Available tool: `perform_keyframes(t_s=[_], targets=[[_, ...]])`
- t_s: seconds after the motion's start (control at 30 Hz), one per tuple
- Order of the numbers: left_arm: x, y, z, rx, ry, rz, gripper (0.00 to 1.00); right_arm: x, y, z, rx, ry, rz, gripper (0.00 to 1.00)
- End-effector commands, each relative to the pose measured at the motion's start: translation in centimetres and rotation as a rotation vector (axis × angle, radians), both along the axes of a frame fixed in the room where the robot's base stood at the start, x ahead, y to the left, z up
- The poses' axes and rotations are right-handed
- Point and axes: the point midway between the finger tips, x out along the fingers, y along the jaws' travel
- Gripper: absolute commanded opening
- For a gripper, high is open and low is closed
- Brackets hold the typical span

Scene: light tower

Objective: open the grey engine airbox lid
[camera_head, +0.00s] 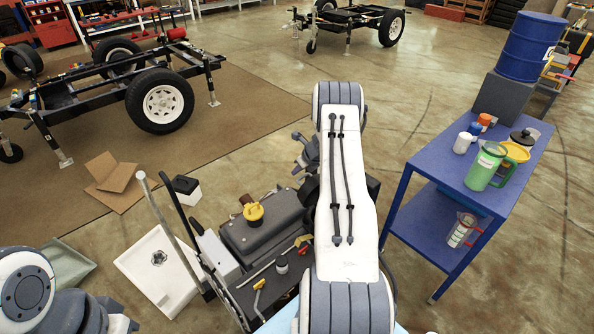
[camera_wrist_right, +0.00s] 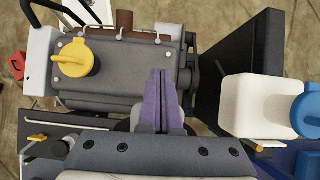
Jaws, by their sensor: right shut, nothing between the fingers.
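A grey ribbed engine housing with a yellow knob cap (camera_head: 254,212) stands left of my right arm. It also shows in the wrist view (camera_wrist_right: 112,78). A dark grey slanted panel (camera_wrist_right: 228,55) stands right of it there. I cannot tell which grey part is the airbox lid. My right gripper (camera_wrist_right: 159,75) has purple fingers together, empty, over or beside the housing's right end; contact is unclear.
A white block (camera_wrist_right: 262,106) with a blue cap (camera_wrist_right: 306,112) is close right of the slanted panel. A blue table (camera_head: 423,168) with a green mug (camera_head: 488,167) stands at the right. A white tray (camera_head: 150,262) and open cardboard box (camera_head: 113,180) lie left.

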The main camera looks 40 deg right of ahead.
Motion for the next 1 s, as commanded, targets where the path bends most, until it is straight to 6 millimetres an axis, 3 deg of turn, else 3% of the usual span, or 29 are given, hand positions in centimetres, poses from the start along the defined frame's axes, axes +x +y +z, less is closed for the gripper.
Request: perform_keyframes(t_s=[0.67,0.87,1.0], targets=[[0.0,0.0,0.1,0.0,0.0,0.0,0.0,0.1,0.1,0.1,0.0,0.0,0.001,0.0],[0.0,0.0,1.2,0.0,0.0,0.0,0.0,0.2,0.2,1.5,-0.001,0.0,0.003,0.0],[0.0,0.0,2.9,0.0,0.0,0.0,0.0,0.3,0.3,3.5,-0.001,0.0,0.007,0.0]])
